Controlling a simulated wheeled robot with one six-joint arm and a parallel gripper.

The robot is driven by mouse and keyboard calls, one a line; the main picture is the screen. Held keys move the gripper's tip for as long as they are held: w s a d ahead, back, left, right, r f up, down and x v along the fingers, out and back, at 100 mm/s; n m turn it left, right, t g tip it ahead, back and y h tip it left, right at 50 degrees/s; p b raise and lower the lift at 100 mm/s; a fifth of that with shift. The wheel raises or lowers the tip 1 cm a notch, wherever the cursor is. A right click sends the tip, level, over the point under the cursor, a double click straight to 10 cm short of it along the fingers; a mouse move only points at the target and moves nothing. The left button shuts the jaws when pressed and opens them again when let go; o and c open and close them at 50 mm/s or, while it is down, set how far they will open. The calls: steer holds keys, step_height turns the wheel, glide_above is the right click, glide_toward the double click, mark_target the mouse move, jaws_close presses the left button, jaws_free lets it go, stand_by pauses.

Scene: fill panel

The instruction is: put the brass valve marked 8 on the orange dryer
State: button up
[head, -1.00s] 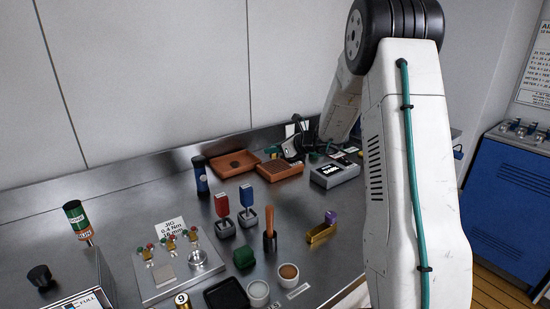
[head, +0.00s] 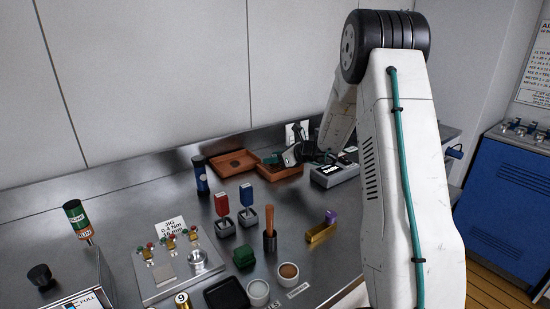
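No brass valve with a readable 8 shows in the head view. A brass cylinder marked 9 (head: 183,301) stands at the bottom edge, partly cut off. Two orange-brown square pieces are at the back of the steel bench: a shallow tray (head: 233,164) on the left and a lower block (head: 284,173) to its right. I cannot tell which, if either, is the dryer. My dark gripper (head: 293,156) is at the back, over or just behind the right block. Its fingers are small and dark, so I cannot see whether they hold anything.
A grey labelled box (head: 335,175) stands right of the block, close to my arm. A dark blue cylinder (head: 200,176), red (head: 222,205) and blue (head: 247,196) handled stamps, a brass holder (head: 321,233) and a jig plate (head: 178,265) stand farther forward. The bench between them has some free room.

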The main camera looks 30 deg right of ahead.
steer(key=shift+r, duration=0.1)
steer(key=shift+s+d+r, duration=0.15)
steer(key=shift+s, duration=0.05)
steer(key=v, duration=1.1)
steer(key=s+a+r+n+g+y, duration=0.1)
steer(key=s+a+r+n+g, duration=0.15)
steer(key=s+a+n, duration=0.4)
steer(key=s+a+r+n+g+y, duration=0.1)
steer(key=s+a+r+n+g, duration=0.2)
steer(key=a, duration=0.6)
steer(key=s+a+r+n+g+y, duration=0.1)
steer(key=s+a+r+n+g, duration=0.2)
steer(key=a+n, duration=0.4)
steer(key=s+a+n+g+h, duration=0.2)
steer(key=s+a+n+h, duration=0.35)
steer(key=s, duration=0.85)
steer(key=s+d+n+h, duration=0.1)
steer(key=s+n+h, duration=0.2)
steer(key=s+n, duration=0.6)
steer(key=shift+s+d, duration=0.4)
steer(key=shift+s, duration=0.35)
